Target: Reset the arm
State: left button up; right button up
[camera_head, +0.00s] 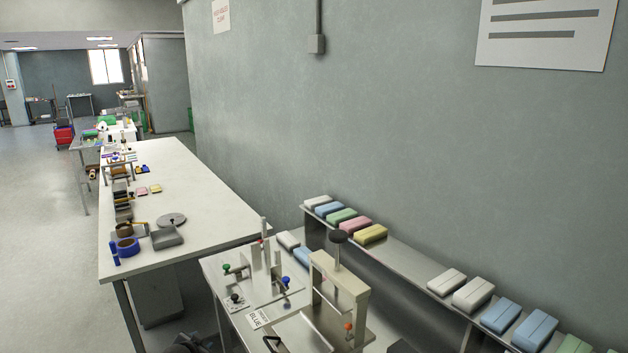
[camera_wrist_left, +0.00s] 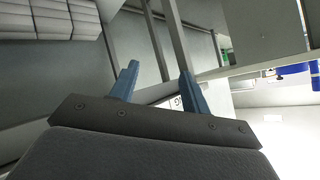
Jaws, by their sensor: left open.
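In the left wrist view my left gripper (camera_wrist_left: 158,88) shows two blue fingers spread apart, with nothing between them. That view appears upside down, with the ceiling at lower right and the table frame above. In the head view a dark part of my arm shows at the bottom edge, left of the press bench, but no fingers can be made out there. My right gripper is in neither view.
A bench with a press (camera_head: 340,285) and a clamp fixture (camera_head: 262,268) stands in front. A wall shelf (camera_head: 410,277) holds several coloured packs. Floor (camera_head: 45,215) is open further left.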

pick_arm(q)
jog(key=s+d+f+n+g, duration=0.1)
jog(key=s+d+f+g, duration=0.3)
jog(key=s+f, duration=0.95)
jog(key=s+d+f+n+g, duration=0.2)
jog(key=s+d+f, duration=0.4)
jog(key=s+f, duration=0.7)
jog(key=s+d+f+g, duration=0.1)
jog(key=s+d+f, duration=0.2)
jog(key=s, duration=0.7)
jog(key=s+d+f+g, duration=0.1)
jog(key=s+f, duration=0.3)
jog(key=s, duration=0.7)
jog(key=s+d+f+n+g, duration=0.1)
jog(key=s+d+f, duration=0.3)
jog(key=s, duration=0.6)
jog(key=shift+s+d+f+g+h, duration=0.2)
jog(key=shift+d+g+h, duration=0.1)
jog(key=shift+d, duration=0.05)
